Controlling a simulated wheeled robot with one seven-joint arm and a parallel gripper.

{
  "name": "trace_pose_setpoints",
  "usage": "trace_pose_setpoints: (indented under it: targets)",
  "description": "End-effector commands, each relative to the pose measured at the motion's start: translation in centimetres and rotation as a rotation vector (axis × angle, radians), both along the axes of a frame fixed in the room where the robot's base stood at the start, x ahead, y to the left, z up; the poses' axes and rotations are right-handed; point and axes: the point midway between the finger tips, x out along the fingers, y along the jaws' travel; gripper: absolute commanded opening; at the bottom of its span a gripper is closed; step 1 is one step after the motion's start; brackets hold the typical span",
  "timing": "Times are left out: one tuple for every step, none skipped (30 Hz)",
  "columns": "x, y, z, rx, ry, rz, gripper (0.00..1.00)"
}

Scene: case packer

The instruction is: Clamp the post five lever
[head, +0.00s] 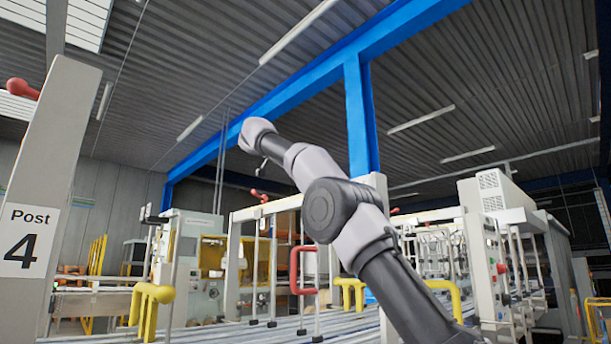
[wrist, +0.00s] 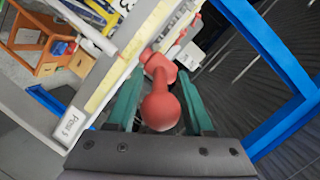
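In the wrist view, the red post five lever (wrist: 160,108) has a rounded knob that points toward the camera. Its red base sits on a pale post (wrist: 132,58) with a white label (wrist: 70,124) that seems to read Post 5. The two teal fingers of my gripper (wrist: 160,88) stand either side of the knob, with a narrow gap at each side. The gripper looks open around the lever, not closed on it. In the head view my arm reaches up and away, and its fingers cannot be made out.
The Post 4 column (head: 45,190) with its own red lever (head: 22,88) stands close at left. Yellow handles (head: 150,293), a red bent bar (head: 296,270) and a conveyor lie ahead. A control cabinet (head: 497,270) stands at right. A blue column (head: 360,115) rises behind my arm.

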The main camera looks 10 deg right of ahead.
Motion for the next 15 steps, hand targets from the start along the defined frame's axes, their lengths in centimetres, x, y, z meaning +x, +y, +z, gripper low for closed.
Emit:
trace_pose_setpoints:
  targets:
    - [-0.2, 0.3, 0.1, 0.000, 0.000, 0.001, 0.52]
    - [-0.4, 0.5, 0.1, 0.000, 0.000, 0.001, 0.52]
    - [-0.7, 0.9, 0.3, -0.001, -0.001, 0.002, 0.52]
    - [-1.0, 1.2, 0.4, 0.000, -0.002, 0.003, 0.52]
    - [-1.4, 1.6, 0.5, 0.000, -0.002, 0.003, 0.52]
    - [-1.9, 2.1, 0.6, 0.001, -0.002, 0.004, 0.52]
    - [-2.3, 2.5, 0.8, 0.000, -0.003, 0.004, 0.52]
    - [-2.7, 2.9, 0.9, 0.001, -0.003, 0.003, 0.52]
    - [-3.2, 3.4, 1.1, 0.000, -0.004, 0.003, 0.52]
    - [-3.5, 3.8, 1.1, 0.000, -0.004, 0.003, 0.52]
    - [-3.7, 4.0, 1.2, 0.000, -0.003, 0.001, 0.52]
    - [-4.0, 4.2, 1.3, 0.000, -0.003, 0.001, 0.52]
    - [-4.2, 4.4, 1.4, 0.000, -0.001, 0.000, 0.52]
    - [-4.4, 4.6, 1.4, 0.002, -0.003, 0.000, 0.52]
    - [-4.6, 4.8, 1.5, -0.002, -0.002, 0.000, 0.52]
